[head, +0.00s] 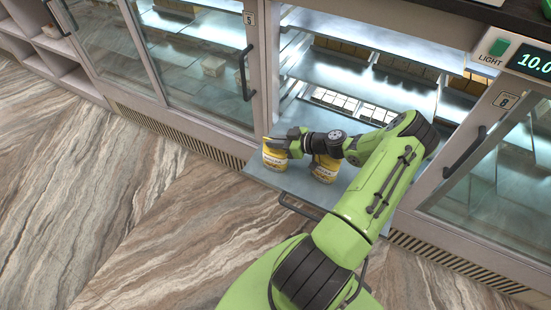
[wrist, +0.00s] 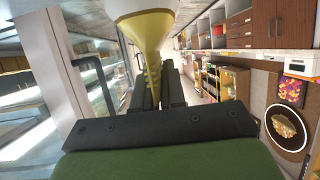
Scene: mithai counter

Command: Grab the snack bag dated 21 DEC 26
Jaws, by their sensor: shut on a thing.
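A yellow and white snack bag (head: 275,158) is at the left end of my arm in the head view. My gripper (head: 282,141) is shut on it. In the wrist view the bag's pinched, pale yellow body (wrist: 148,50) is between the dark fingers of my gripper (wrist: 158,88). A second yellow and white bag (head: 325,170) stands to the right, partly hidden behind my arm. No date can be read on either bag. I cannot tell whether the held bag touches the metal shelf below.
The metal shelf (head: 262,174) sticks out of the open cabinet bay; inner shelves (head: 335,68) hold boxes. Closed glass doors with dark handles (head: 246,72) flank it, and the right door (head: 515,155) is near my arm. The patterned floor (head: 120,190) at left is clear.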

